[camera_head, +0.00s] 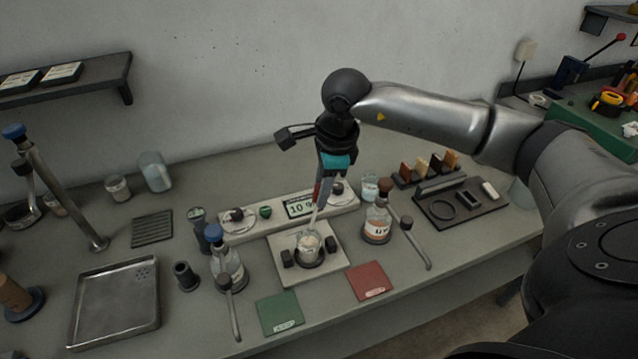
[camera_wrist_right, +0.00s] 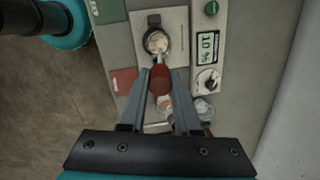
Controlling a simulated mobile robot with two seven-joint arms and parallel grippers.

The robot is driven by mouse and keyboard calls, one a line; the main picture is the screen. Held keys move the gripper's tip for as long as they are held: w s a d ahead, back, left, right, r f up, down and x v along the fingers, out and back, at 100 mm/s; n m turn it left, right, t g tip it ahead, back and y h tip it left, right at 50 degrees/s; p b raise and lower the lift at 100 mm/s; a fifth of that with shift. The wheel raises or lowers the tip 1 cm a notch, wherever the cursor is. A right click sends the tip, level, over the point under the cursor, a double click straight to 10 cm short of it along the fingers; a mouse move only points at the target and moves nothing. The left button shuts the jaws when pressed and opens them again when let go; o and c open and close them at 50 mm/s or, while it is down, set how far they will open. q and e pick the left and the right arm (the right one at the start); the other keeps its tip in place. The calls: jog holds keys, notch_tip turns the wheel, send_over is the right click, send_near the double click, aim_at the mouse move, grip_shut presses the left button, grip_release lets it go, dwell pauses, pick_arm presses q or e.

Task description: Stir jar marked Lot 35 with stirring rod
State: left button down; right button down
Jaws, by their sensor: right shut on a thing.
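My right gripper (camera_head: 322,190) points down over the middle of the bench, shut on the red handle of the stirring rod (camera_head: 313,217). The red handle (camera_wrist_right: 162,79) also shows between the fingertips in the right wrist view. The pale rod slants down into the mouth of a small glass jar (camera_head: 309,247) with whitish contents. The jar stands upright in a dark round holder on a light square plate (camera_head: 284,274). It also shows in the right wrist view (camera_wrist_right: 155,41). I cannot read a lot mark on it. My left gripper is not in view.
A display unit with knobs (camera_head: 274,217) stands behind the plate. Stoppered bottles flank it, one with orange contents (camera_head: 376,226) and one with a blue stopper (camera_head: 227,268). A green card (camera_head: 279,313) and a red card (camera_head: 370,281) lie in front. A metal tray (camera_head: 115,301) is left.

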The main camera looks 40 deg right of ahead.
jog(key=shift+s+d+f+b, duration=0.1)
jog(key=shift+s+f+b, duration=0.15)
jog(key=shift+f, duration=0.35)
jog(key=shift+s+f+b, duration=0.1)
jog(key=shift+f+b, duration=0.2)
jog(key=shift+f, duration=0.25)
jog(key=shift+b+x, duration=0.95)
jog(key=shift+x, duration=0.05)
jog(key=b+x, duration=0.5)
jog(key=shift+f, duration=0.4)
jog(key=shift+w, duration=0.1)
